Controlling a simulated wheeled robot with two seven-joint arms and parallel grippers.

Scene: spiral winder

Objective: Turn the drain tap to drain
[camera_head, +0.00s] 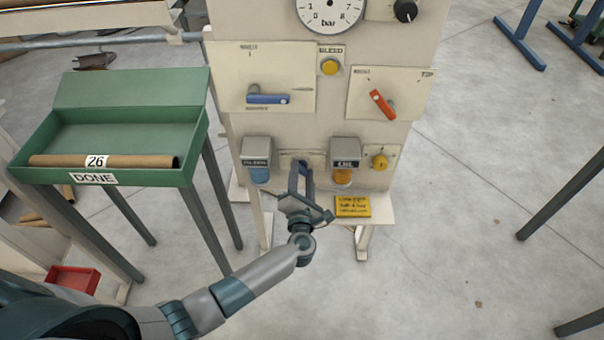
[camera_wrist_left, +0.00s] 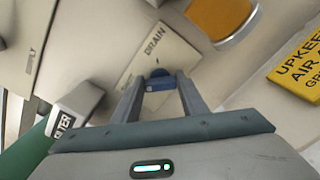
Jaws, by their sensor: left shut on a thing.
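The drain tap is a small blue part (camera_wrist_left: 160,82) on a beige plate marked DRAIN (camera_wrist_left: 163,50) in the left wrist view. My left gripper (camera_wrist_left: 161,84) is shut on the drain tap, with one finger on each side of it. In the head view my left gripper (camera_head: 300,168) reaches up to the lower panel between the filter and oil bowls and hides most of the tap. My right gripper is not in view.
The filter bowl (camera_head: 259,175) and amber oil bowl (camera_head: 343,176) flank the gripper closely. A yellow note (camera_head: 352,206) sits below right. Above are a blue lever (camera_head: 268,99), a red lever (camera_head: 382,104) and a gauge (camera_head: 330,12). A green tray (camera_head: 130,92) stands left.

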